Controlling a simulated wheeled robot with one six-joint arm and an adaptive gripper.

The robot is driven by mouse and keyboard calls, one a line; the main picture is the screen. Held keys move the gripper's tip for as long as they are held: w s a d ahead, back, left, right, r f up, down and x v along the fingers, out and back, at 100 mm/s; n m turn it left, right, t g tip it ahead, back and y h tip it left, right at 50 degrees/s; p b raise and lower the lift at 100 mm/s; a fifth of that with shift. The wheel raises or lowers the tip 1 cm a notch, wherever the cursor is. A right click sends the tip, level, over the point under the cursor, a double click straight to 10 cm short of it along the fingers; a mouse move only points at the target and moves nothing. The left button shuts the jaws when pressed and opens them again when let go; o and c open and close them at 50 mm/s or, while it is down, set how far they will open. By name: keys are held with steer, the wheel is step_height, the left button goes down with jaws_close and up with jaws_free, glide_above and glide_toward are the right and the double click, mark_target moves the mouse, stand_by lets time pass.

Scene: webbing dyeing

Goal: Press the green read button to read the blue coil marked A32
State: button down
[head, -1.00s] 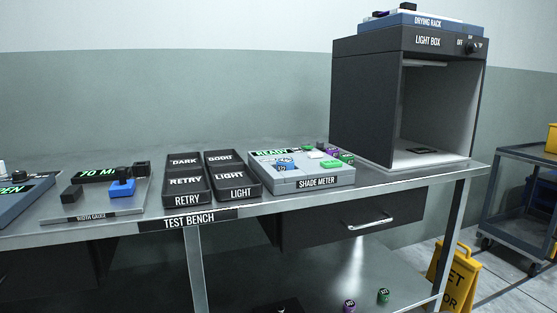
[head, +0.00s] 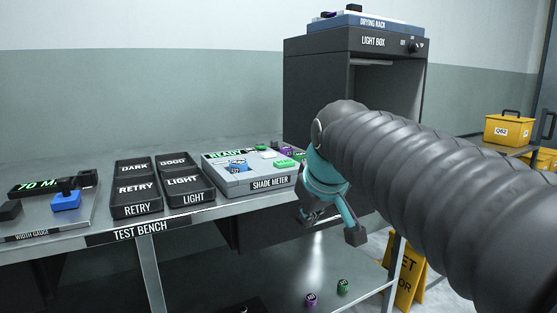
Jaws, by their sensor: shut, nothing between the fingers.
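The shade meter (head: 235,182) is a grey box on the test bench, and its green display (head: 226,154) reads READY. A blue coil (head: 238,166) sits on its top at the left; its mark is too small to read. The green read button (head: 285,163) is on the top at the right, uncovered. My gripper (head: 331,224) is teal and dark, shut and empty. It shows in front of the bench edge, to the right of the meter and lower in the picture, apart from the button.
Small purple and green coils (head: 287,151) lie behind the meter's right side. Dark trays (head: 137,187) stand left of it. The light box (head: 302,100) stands behind my arm. Two coils (head: 343,286) lie on the lower shelf.

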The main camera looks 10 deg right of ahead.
mark_target(284, 162)
steer(key=w+r+n+t, duration=0.1)
steer(key=w+r+n, duration=0.1)
steer(key=w+r, duration=0.6)
steer(key=w+r+n+t+p, duration=0.1)
steer(key=w+r+n, duration=0.2)
steer(key=w+r, duration=0.5)
steer(key=w, duration=0.6)
steer(key=shift+w, duration=0.4)
steer(key=shift+f, duration=0.15)
step_height(284, 162, down, 8)
steer(key=b, duration=0.6)
steer(key=shift+f+b, duration=0.25)
steer(key=shift+b, duration=0.05)
steer(key=shift+f, duration=0.15)
steer(key=shift+f, duration=0.3)
steer(key=shift+f+b, duration=0.45)
steer(key=shift+b, duration=0.05)
steer(key=shift+r, duration=0.15)
stand_by(0.5)
steer(key=shift+r+p, duration=0.75)
steer(key=shift+p, duration=0.25)
steer(key=shift+r, duration=0.1)
